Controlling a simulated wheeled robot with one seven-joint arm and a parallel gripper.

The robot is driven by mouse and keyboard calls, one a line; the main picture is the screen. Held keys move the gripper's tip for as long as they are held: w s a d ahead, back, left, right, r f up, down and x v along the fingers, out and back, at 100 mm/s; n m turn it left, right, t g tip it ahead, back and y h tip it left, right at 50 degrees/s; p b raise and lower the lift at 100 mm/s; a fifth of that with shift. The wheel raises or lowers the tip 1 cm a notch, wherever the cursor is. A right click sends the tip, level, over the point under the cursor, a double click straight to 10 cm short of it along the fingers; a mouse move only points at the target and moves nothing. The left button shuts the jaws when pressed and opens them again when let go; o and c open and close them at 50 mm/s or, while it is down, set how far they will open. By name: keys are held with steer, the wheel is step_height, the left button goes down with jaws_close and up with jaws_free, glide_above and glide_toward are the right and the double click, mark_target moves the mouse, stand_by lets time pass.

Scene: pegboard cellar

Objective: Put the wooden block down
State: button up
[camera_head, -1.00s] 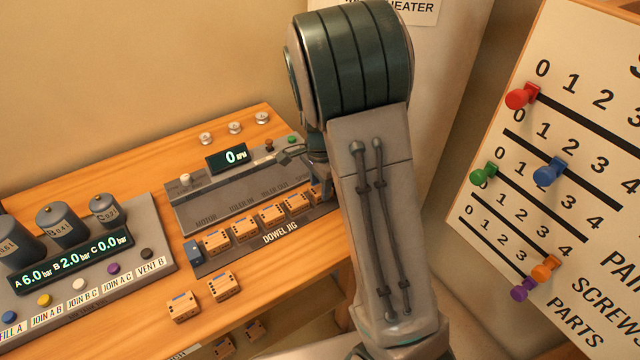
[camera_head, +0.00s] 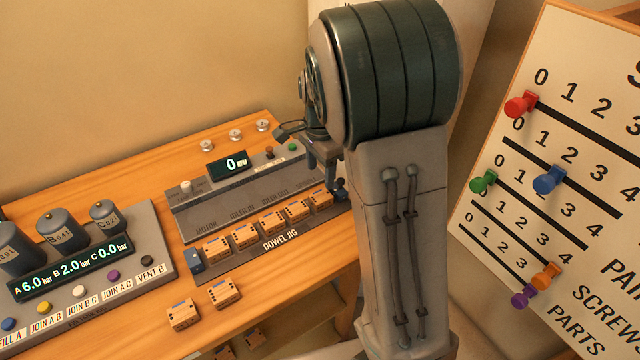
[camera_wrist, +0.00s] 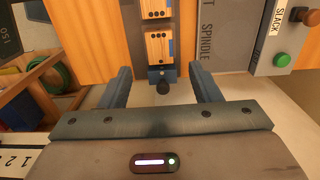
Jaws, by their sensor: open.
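Several wooden blocks with dark dots stand in a row in the dowel jig (camera_head: 283,241). The rightmost wooden block (camera_head: 320,199) sits at the jig's right end; it appears to be the block nearest my gripper in the wrist view (camera_wrist: 155,51). A dark blue end stop with a round black knob (camera_wrist: 162,87) is just beyond that block. My gripper (camera_wrist: 164,73) is open and empty, its two fingers apart on either side of the end stop's line, clear of the blocks. In the head view my arm partly hides the gripper.
Two loose blocks (camera_head: 183,312) (camera_head: 224,292) lie on the table in front of the jig. A console with gauges (camera_head: 75,265) is at the left. A spindle panel (camera_wrist: 227,35) stands beside the jig. A pegboard sign (camera_head: 570,150) is at the right.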

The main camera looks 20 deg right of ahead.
steer(key=s+r+n+t, duration=0.1)
steer(key=s+r+n, duration=0.65)
steer(key=s, duration=0.25)
steer(key=s+n+t, duration=0.2)
steer(key=s+n, duration=0.5)
steer(key=s, duration=0.4)
steer(key=shift+f, duration=0.15)
steer(key=shift+a, duration=0.1)
stand_by(0.4)
